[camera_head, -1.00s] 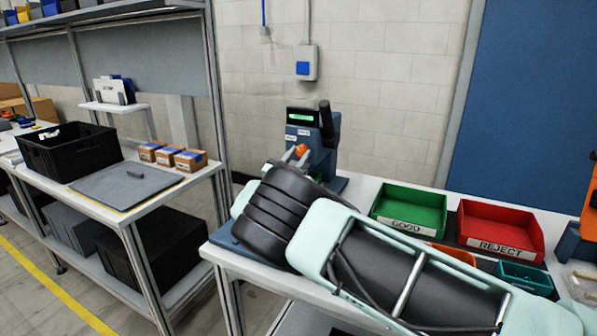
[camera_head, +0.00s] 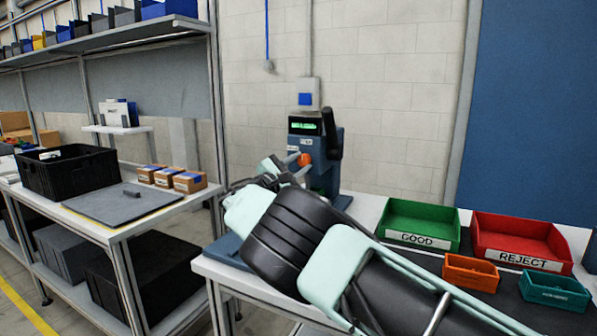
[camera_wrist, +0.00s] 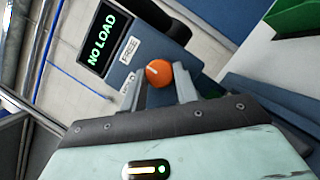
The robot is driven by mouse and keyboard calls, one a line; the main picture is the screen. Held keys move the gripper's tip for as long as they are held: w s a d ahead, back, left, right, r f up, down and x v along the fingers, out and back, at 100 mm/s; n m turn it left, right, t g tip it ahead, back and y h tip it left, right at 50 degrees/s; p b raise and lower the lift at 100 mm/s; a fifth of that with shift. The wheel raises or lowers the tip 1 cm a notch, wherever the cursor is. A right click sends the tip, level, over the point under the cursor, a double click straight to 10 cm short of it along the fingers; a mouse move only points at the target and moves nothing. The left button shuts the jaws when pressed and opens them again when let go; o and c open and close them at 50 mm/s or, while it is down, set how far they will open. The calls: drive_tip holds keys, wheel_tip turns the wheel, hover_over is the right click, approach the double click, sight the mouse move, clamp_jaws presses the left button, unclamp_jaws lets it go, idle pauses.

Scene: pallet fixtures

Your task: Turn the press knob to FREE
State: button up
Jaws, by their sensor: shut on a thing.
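The press (camera_head: 327,170) is a blue-grey unit with a black lever and a green-lit display on its head. Its orange knob (camera_head: 305,160) sits on the front below the display. In the wrist view the knob (camera_wrist: 160,73) has a white pointer line, and the display (camera_wrist: 103,38) reads NO LOAD. A FREE label (camera_wrist: 130,50) lies at the knob's upper left; a second label beside the left finger is partly hidden. My gripper (camera_wrist: 164,82) is shut on the knob, one finger on each side. In the head view my gripper (camera_head: 285,168) reaches the knob from the left.
A green GOOD bin (camera_head: 418,225), a red REJECT bin (camera_head: 520,240), an orange tray (camera_head: 471,272) and a teal tray (camera_head: 555,291) stand right of the press. A side bench at left holds a black crate (camera_head: 68,172) and small cartons (camera_head: 172,177).

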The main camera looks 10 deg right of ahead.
idle(0.4)
drive_tip(key=o, duration=1)
drive_tip(key=b+v, duration=0.2)
drive_tip(key=v, duration=1.5)
drive_tip(key=shift+s+a+r, duration=0.1)
drive_tip(key=shift+a, duration=0.15)
